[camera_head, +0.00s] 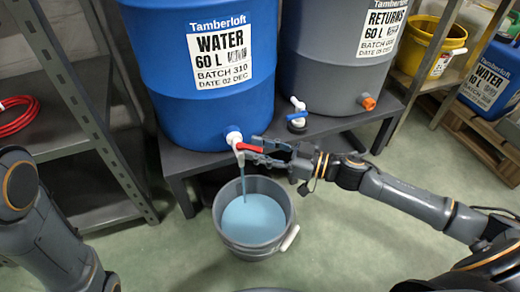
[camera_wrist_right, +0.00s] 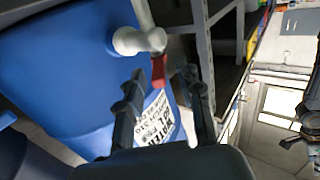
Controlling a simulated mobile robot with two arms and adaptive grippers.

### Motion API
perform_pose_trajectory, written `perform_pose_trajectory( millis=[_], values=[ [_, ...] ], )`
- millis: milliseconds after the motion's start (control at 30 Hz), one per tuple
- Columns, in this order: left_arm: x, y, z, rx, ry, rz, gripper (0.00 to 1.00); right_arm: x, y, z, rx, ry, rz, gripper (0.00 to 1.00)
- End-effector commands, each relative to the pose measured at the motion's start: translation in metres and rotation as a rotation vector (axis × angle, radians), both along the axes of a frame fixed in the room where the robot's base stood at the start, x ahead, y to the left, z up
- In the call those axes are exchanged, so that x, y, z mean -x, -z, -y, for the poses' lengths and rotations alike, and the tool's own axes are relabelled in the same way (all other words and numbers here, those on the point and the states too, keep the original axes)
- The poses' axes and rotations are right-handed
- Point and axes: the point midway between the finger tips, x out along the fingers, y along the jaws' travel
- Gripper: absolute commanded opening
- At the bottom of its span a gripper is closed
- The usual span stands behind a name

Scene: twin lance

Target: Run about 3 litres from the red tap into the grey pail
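The white tap with its red lever (camera_head: 250,147) is at the foot of the blue water drum (camera_head: 205,110). A stream runs from the spout into the grey pail (camera_head: 232,240) on the floor below. Pale blue water (camera_head: 254,218) covers the inside of the pail; its depth is hard to judge. My right gripper (camera_head: 262,149) is at the lever. In the right wrist view the red lever (camera_wrist_right: 158,71) lies between its parted fingertips (camera_wrist_right: 163,75), with space beside it. My left arm shows at the left, its gripper out of frame.
A shelf with a red hose (camera_head: 18,115) is at left. A yellow bucket (camera_head: 440,45) and blue canister (camera_head: 490,80) are at right. The front floor is clear.

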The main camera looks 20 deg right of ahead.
Motion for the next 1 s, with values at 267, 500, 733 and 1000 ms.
perform_pose_trajectory(
  millis=[267,500,733,1000],
  values=[
    [0.000,0.000,0.000,0.000,0.000,0.000,0.40,0.000,0.000,0.000,0.000,0.000,0.000,0.01],
    [0.000,-0.001,0.000,0.000,0.001,0.000,0.40,0.000,0.000,0.000,0.000,-0.003,0.000,0.00],
    [-0.003,-0.006,-0.001,0.003,0.004,-0.007,0.40,-0.004,-0.003,0.003,0.002,-0.058,0.001,0.00],
    [-0.028,0.003,-0.002,0.006,0.004,-0.084,0.40,-0.014,-0.004,0.008,0.004,-0.241,0.003,0.00]
  ],
)
